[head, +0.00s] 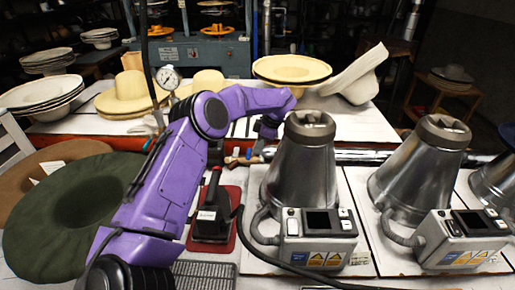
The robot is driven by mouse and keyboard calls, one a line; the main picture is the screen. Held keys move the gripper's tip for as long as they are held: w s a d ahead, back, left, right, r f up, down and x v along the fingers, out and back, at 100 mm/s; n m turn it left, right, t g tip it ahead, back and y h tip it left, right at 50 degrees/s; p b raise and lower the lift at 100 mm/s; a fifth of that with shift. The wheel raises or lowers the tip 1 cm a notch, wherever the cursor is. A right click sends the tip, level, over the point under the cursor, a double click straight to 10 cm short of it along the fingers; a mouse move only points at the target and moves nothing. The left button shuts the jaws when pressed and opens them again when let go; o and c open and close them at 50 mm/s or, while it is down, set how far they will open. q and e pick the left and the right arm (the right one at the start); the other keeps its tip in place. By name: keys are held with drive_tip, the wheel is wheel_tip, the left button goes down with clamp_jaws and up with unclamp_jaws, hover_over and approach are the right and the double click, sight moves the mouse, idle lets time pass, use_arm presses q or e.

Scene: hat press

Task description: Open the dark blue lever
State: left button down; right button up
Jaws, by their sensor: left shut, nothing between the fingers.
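My left arm reaches in from the lower left and bends over at the wrist behind the left metal cone. My left gripper (262,142) is small and dark there, pointing down, shut and empty. It is just above a brass valve fitting (240,160) on the pipe behind the cones. My right gripper is not in view.
Metal cones (303,165) with control boxes (318,238) stand on the right. A black iron (212,210) sits on a red pad in front of the valve. A green hat (70,205) lies at left. Pale hats (290,68) cover the back table. A pressure gauge (168,78) stands behind my arm.

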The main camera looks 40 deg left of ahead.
use_arm(q)
drive_tip(key=shift+s+a+f, duration=0.1)
drive_tip(key=shift+a+f, duration=0.05)
drive_tip(key=shift+f, duration=0.35)
